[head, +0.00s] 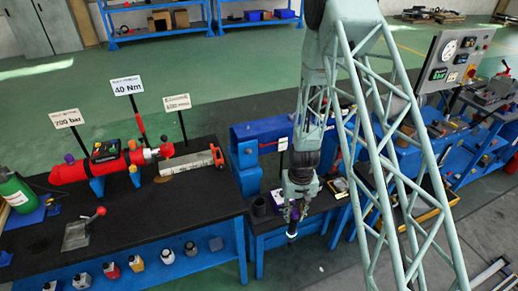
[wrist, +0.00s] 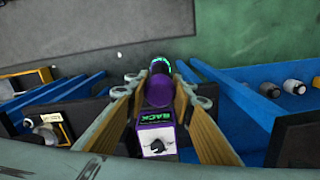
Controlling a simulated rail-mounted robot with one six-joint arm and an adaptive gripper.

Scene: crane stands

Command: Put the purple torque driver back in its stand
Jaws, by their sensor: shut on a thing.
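The purple torque driver (head: 295,214) hangs below my gripper (head: 299,190) in the head view, with a glowing teal ring near its dark lower end. My gripper is shut on it. In the wrist view the driver (wrist: 158,92) shows between the two fingers of my gripper (wrist: 160,97), with the teal ring at its far end. A purple block with a green-lettered label (wrist: 157,130) shows nearer the camera; I cannot tell whether it is part of the driver.
A black-topped bench (head: 150,222) on the left carries a red cylinder tool (head: 100,164) and signs. Several small bottles line its front shelf. A blue beam (head: 270,132) stands behind my gripper. A lattice tower (head: 400,150) rises to the right. The floor in front is clear.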

